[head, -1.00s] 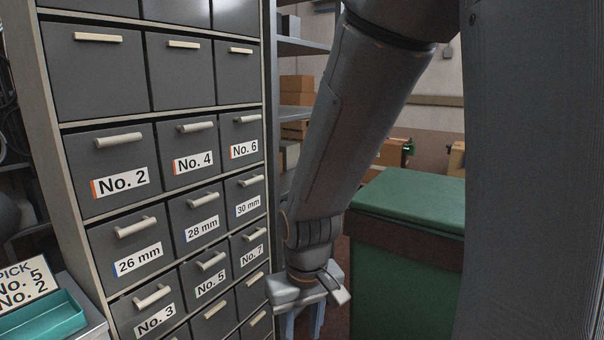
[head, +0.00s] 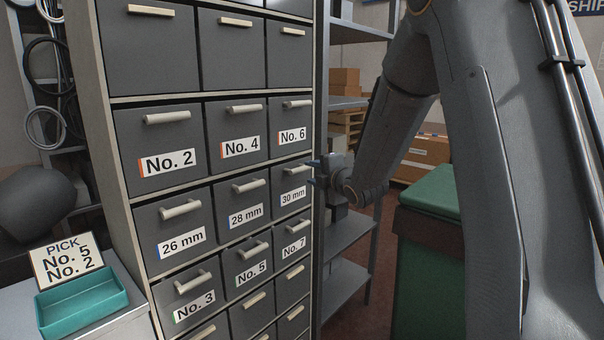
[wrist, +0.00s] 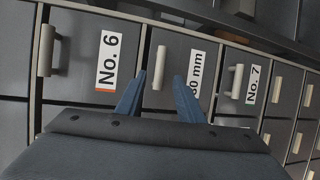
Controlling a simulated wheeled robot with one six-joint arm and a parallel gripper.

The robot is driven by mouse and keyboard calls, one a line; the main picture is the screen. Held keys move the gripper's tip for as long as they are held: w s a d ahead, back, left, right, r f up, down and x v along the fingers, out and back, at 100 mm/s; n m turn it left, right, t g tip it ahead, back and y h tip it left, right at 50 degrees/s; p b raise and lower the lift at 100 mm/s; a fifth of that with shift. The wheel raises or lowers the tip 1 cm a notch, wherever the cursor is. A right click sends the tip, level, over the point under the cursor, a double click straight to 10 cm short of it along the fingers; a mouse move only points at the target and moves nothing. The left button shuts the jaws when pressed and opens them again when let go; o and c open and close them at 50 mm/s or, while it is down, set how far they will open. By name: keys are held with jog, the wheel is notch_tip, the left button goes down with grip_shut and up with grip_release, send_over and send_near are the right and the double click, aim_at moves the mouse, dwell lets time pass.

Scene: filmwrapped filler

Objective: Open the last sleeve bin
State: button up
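The grey drawer labelled 30 mm (head: 294,186) is closed, in the right column of the cabinet, with a pale bar handle (head: 296,171). The drawers labelled 26 mm (head: 174,223) and 28 mm (head: 243,203) are closed in the same row. My gripper (head: 312,172) is at the cabinet's right side, facing the 30 mm drawer. In the wrist view its two blue fingers (wrist: 159,77) are apart and empty. The 30 mm handle (wrist: 159,67) shows between and just beyond the fingertips; the exact distance is unclear. One finger covers part of the 30 mm label (wrist: 196,72).
The No. 6 drawer (head: 292,124) is above and the No. 7 drawer (head: 292,238) below. A green bin (head: 440,192) and a metal shelf (head: 345,287) stand right of the cabinet. A teal tray (head: 82,308) and a pick card (head: 68,259) are at lower left.

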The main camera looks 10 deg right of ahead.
aim_at(302, 170)
jog(key=p+x, duration=0.2)
jog(key=x, duration=0.5)
jog(key=shift+w+a+f, duration=0.1)
jog(key=shift+w+a, duration=0.05)
jog(key=shift+w, duration=0.05)
grip_shut()
